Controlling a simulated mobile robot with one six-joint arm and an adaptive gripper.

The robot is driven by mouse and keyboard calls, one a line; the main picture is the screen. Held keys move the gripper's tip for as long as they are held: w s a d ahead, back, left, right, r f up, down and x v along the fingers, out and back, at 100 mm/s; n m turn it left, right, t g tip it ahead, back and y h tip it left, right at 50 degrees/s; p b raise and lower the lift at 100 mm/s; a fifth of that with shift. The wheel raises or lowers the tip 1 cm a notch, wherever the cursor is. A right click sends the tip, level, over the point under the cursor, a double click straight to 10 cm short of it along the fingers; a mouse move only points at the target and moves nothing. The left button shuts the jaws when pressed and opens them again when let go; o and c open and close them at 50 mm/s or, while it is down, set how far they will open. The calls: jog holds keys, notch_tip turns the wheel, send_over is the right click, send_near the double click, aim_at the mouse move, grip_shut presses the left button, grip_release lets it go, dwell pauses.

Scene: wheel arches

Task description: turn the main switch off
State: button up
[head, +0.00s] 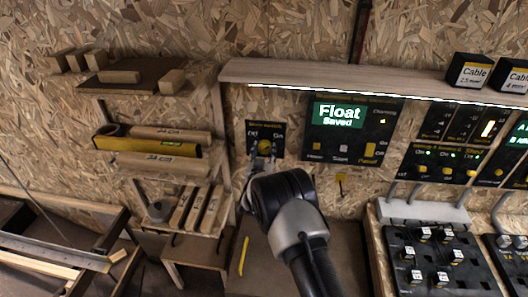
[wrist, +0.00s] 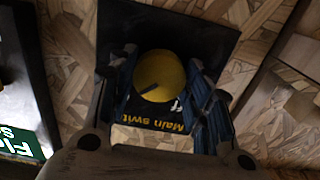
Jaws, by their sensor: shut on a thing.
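The main switch is a yellow round knob (wrist: 160,76) on a black panel (wrist: 205,35) labelled "Main swit…" in the wrist view, where the panel looks upside down. In the head view the panel (head: 279,127) is on the chipboard wall, left of the "Float Saved" display, with the knob (head: 265,146) low on it. My gripper (wrist: 163,85) is shut on the knob, one finger on each side. A dark pointer mark on the knob slants in the wrist view. Which label it points to I cannot tell. My arm comes up from below in the head view.
A panel with a green "Float Saved" display (head: 338,113) is just right of the switch. A shelf (head: 300,73) with a light strip runs above. Wooden racks with a yellow level (head: 150,145) are left. Cable boxes (head: 470,72) stand upper right.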

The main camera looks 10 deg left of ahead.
jog(key=n+b, duration=0.3)
jog(key=n, duration=0.1)
jog(key=shift+d, duration=0.1)
jog(key=n+b, duration=0.1)
jog(key=n, duration=0.3)
jog(key=shift+n+b, duration=0.3)
jog(key=n, duration=0.4)
jog(key=shift+r+b, duration=0.1)
jog(key=shift+b, duration=0.25)
jog(key=shift+r+n, duration=0.1)
jog(key=shift+n, duration=2.6)
jog(key=o, duration=1.1)
jog(key=shift+c, duration=0.2)
